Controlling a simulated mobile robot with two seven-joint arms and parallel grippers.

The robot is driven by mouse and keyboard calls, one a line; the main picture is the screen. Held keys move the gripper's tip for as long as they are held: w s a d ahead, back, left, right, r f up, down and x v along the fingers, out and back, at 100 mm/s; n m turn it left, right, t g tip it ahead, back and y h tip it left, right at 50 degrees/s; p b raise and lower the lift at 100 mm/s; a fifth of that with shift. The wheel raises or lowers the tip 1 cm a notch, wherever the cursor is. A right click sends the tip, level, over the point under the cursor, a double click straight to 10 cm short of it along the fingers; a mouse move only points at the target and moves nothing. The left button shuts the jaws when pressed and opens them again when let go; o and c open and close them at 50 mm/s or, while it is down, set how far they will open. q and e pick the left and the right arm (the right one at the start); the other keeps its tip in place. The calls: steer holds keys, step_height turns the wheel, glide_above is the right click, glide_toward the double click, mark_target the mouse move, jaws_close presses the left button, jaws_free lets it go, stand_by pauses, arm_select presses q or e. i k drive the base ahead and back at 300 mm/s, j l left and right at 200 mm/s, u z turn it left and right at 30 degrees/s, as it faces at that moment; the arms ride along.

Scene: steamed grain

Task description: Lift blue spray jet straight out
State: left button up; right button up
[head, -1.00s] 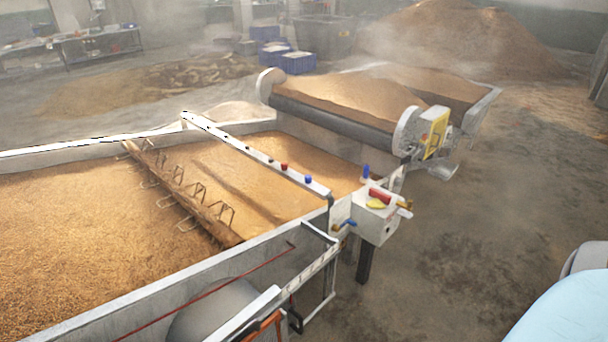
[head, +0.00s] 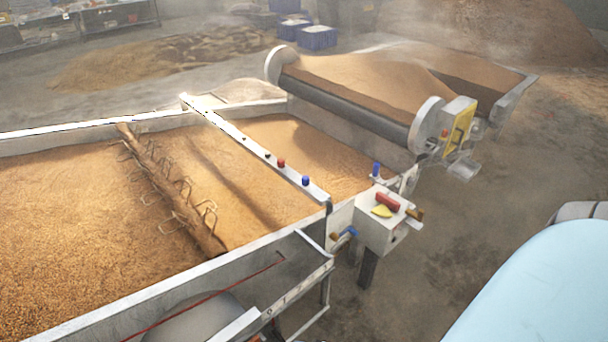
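A small blue spray jet (head: 305,181) stands upright on the long white bar (head: 245,142) that crosses the grain bed. It sits near the bar's near right end and looks seated in the bar. A red jet (head: 281,162) stands beside it, farther along the bar. Another blue upright piece (head: 376,168) stands beside the white control box, apart from the bar. Neither of my grippers is in view, and nothing touches the jets.
The white box (head: 380,218), with a red handle (head: 387,201) and a yellow piece, adjoins the bar's near end. A hooked wooden shaft (head: 165,180) lies across the grain bed (head: 60,220). A grain-loaded conveyor (head: 370,80) stands behind. The floor at right (head: 440,250) is clear.

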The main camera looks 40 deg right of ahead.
mark_target(305, 180)
steer(key=i+l+u, duration=0.15)
steer(key=l, duration=0.65)
steer(key=i+l+u, duration=0.2)
steer(key=l, duration=0.6)
steer(key=l+u, duration=0.15)
steer(key=l, duration=0.65)
steer(key=k, duration=0.05)
